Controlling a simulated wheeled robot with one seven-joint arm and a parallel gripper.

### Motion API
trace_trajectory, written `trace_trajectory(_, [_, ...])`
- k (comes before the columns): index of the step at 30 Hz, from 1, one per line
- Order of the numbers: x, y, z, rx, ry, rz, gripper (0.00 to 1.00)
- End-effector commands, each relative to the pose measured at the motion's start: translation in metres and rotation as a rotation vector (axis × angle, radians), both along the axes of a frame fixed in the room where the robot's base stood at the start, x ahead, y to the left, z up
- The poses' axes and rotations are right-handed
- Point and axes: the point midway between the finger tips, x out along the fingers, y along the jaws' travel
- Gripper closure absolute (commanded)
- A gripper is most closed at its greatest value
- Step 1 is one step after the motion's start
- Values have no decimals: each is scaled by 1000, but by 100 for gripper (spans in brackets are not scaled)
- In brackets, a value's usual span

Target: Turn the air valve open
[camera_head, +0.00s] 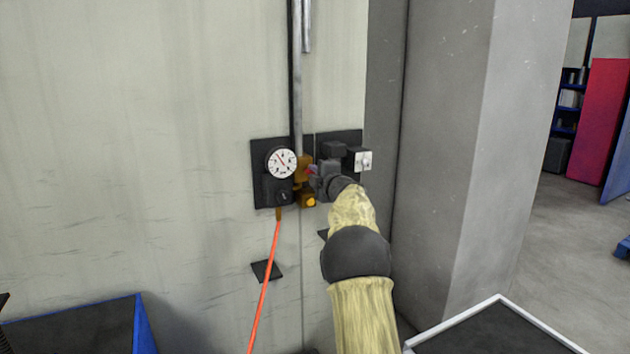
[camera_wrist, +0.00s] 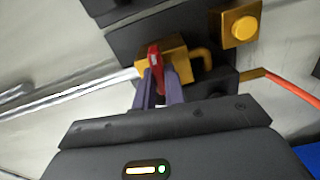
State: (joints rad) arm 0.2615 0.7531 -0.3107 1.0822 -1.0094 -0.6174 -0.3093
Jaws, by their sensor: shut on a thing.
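The air valve is a brass body (camera_wrist: 178,50) with a red handle (camera_wrist: 154,57), on a dark wall plate in the wrist view. In the head view the brass body (camera_head: 301,163) sits just right of the gauge, with a bit of the red handle (camera_head: 311,170) showing. My gripper (camera_wrist: 159,82) is shut on the red handle, with one finger on each side. In the wrist view the handle lies across the line of the pipe, though I cannot tell its exact angle. My gripper (camera_head: 318,178) hides part of the valve in the head view.
A round white gauge (camera_head: 282,162) is left of the valve. A grey pipe (camera_head: 297,80) runs up the wall, and an orange hose (camera_head: 264,285) hangs below. A yellow button on a brass block (camera_wrist: 242,28) is close by. A grey pillar (camera_head: 455,150) stands right.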

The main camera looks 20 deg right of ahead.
Motion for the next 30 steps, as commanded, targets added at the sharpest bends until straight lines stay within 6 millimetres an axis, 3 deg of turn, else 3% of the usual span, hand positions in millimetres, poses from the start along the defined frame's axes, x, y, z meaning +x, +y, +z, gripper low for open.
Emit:
trace_trajectory(9, [1, 1, -3, -110, -1, 3, 100])
trace_trajectory(22, [1, 2, -4, -122, 1, 3, 100])
trace_trajectory(23, [1, 2, -4, -122, 1, 3, 84])
trace_trajectory(25, [1, 2, -3, -122, 0, 3, 71])
trace_trajectory(26, [1, 1, -3, -122, 0, 3, 66])
trace_trajectory(30, [0, 1, -2, -121, -2, 2, 66])
